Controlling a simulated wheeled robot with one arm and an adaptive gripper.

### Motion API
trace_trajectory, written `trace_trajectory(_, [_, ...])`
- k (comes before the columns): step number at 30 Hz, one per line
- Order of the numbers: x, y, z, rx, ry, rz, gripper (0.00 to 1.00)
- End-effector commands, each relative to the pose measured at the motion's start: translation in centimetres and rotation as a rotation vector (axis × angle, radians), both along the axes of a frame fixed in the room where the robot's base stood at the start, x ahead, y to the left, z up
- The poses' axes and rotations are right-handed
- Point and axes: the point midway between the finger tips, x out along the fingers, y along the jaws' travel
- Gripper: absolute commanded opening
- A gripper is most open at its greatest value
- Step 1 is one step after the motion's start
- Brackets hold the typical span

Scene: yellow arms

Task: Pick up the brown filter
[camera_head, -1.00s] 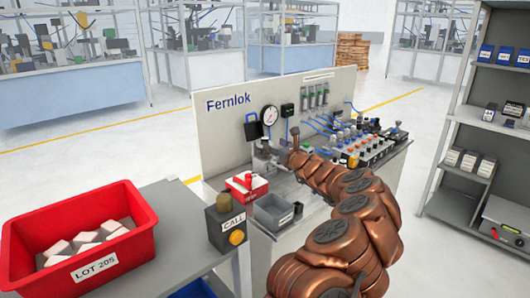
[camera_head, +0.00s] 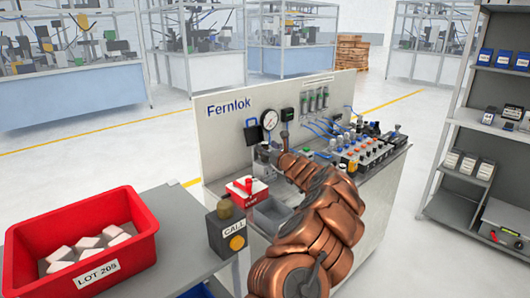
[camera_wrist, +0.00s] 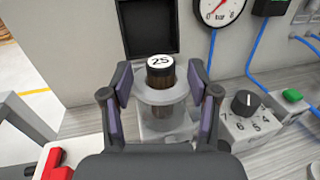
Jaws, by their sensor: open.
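The brown filter (camera_wrist: 160,65) is a short dark-brown cylinder with a white top marked 25. It stands upright in a translucent grey cup (camera_wrist: 162,97) on the bench of the Fernlok panel, in the wrist view. My gripper (camera_wrist: 160,82) is open, with one finger to the left of the filter and one to the right. Gaps show between the fingers and the filter, and nothing is held. The cup's lower part is partly hidden by my gripper. In the head view my arm covers much of this spot, and I cannot make out the filter there.
A pressure gauge (camera_head: 270,118) and black holder (camera_wrist: 150,28) are behind the filter. A numbered knob block (camera_wrist: 248,115) is close on the right. A red box (camera_head: 246,188) and grey bin (camera_head: 272,213) are in front. A CALL button box (camera_head: 226,230) and red crate (camera_head: 120,262) are left.

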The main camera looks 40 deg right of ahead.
Motion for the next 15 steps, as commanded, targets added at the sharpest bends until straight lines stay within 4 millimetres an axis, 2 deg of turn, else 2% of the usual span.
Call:
trace_trajectory(7, [1.5,-0.6,0.1,-0.002,0.001,-0.004,0.61])
trace_trajectory(15, [2.0,-0.6,0.1,-0.001,0.000,-0.002,0.61])
